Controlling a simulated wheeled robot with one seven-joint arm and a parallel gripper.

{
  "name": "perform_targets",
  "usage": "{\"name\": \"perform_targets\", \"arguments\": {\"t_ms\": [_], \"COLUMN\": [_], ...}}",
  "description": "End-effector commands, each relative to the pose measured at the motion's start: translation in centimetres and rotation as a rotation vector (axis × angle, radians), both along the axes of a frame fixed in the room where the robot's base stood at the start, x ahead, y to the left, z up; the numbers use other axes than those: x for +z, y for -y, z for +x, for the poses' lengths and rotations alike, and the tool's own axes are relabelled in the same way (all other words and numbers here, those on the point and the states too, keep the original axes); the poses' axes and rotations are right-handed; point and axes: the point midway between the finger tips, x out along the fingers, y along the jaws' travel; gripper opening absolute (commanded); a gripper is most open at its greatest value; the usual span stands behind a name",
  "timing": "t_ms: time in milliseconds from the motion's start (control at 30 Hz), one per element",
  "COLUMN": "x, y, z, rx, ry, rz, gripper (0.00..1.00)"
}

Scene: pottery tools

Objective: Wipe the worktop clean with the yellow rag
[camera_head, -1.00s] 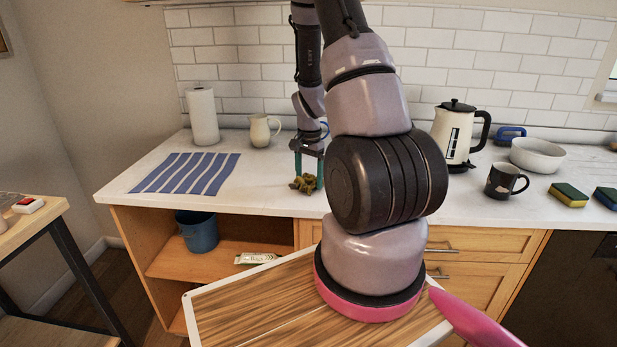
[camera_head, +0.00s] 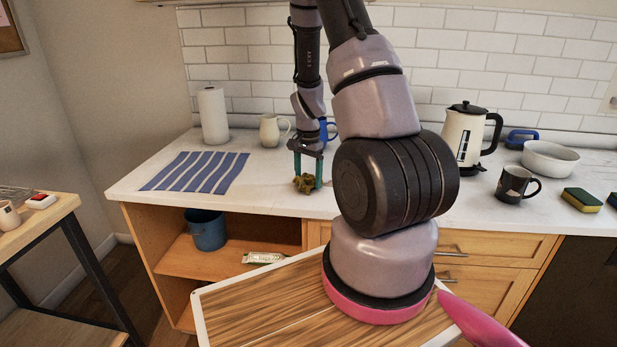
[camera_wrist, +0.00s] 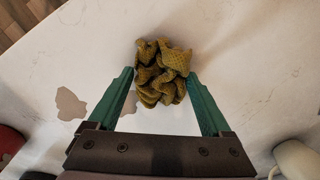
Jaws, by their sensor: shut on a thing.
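The yellow rag (camera_wrist: 163,75) is a crumpled, olive-yellow checked cloth between my fingertips in the wrist view. In the head view the rag (camera_head: 304,184) is at the worktop's front part, right of the striped cloth. My gripper (camera_head: 306,178) points down and is shut on the rag; its green fingers (camera_wrist: 160,82) show on both sides of it. The rag appears to touch the white worktop (camera_head: 265,196). In the wrist view a grey-brown stain (camera_wrist: 69,103) lies left of the left finger, and faint thin marks show elsewhere on the surface.
A blue-striped cloth (camera_head: 195,172), paper roll (camera_head: 213,115) and cream jug (camera_head: 270,130) are to the left. A kettle (camera_head: 466,135), dark mug (camera_head: 514,184), white bowl (camera_head: 549,158) and sponge (camera_head: 581,200) are to the right. The worktop's front edge is near the rag.

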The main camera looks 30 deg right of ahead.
Motion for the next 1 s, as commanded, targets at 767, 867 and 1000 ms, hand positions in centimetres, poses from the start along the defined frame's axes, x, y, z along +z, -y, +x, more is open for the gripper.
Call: {"name": "perform_targets", "arguments": {"t_ms": [767,867,1000], "x": [0.0,0.0,0.0], "y": [6.1,6.3,6.3], "z": [-0.7,-0.7,-0.7], "rx": [-0.001,0.0,0.0], "ry": [-0.001,-0.001,-0.001], "rz": [0.0,0.0,0.0], "gripper": [0.64,0.64,0.64]}}
